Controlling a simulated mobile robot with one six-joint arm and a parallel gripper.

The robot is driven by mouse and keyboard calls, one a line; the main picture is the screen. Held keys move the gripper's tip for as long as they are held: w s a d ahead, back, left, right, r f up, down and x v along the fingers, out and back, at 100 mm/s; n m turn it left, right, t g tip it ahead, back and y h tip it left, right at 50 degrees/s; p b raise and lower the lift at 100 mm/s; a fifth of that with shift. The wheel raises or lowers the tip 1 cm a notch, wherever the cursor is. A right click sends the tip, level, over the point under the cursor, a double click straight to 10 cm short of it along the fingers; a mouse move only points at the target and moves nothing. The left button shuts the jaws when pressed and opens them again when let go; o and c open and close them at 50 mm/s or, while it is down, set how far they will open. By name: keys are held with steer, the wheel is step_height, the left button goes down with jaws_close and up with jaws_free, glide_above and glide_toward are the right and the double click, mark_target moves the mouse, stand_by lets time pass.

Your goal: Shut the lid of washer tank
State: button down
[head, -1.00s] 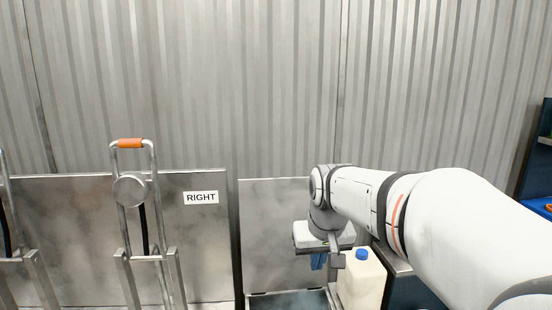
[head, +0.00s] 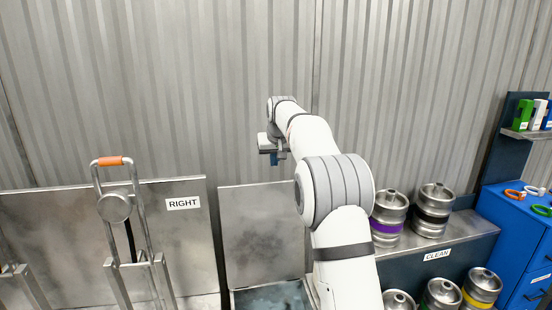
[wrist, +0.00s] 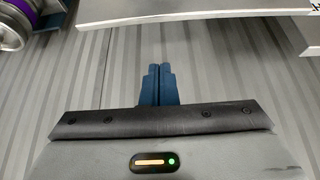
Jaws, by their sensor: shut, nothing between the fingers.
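The washer tank (head: 272,299) stands open at the bottom of the head view, with dark contents inside. Its lid (head: 258,235) is a grey metal sheet standing upright at the back of the tank. My gripper (head: 275,159) is above the lid's top edge in the head view, in front of the corrugated wall. Its blue fingers (wrist: 158,84) are shut together and empty in the wrist view. A pale metal panel edge (wrist: 200,14) crosses the top of the wrist view; it looks like the lid, but I cannot be sure.
A metal panel labelled RIGHT (head: 183,203) and a frame with an orange handle (head: 109,161) stand left of the tank. Kegs (head: 433,212) stand on the CLEAN bench (head: 470,232) at right, beside a blue cabinet (head: 520,235). A purple-banded keg also shows in the wrist view (wrist: 12,30).

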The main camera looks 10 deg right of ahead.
step_height(320, 180, down, 6)
steer(key=p, duration=0.3)
steer(key=shift+s+r, duration=0.1)
steer(key=shift+s, duration=0.15)
stand_by(0.4)
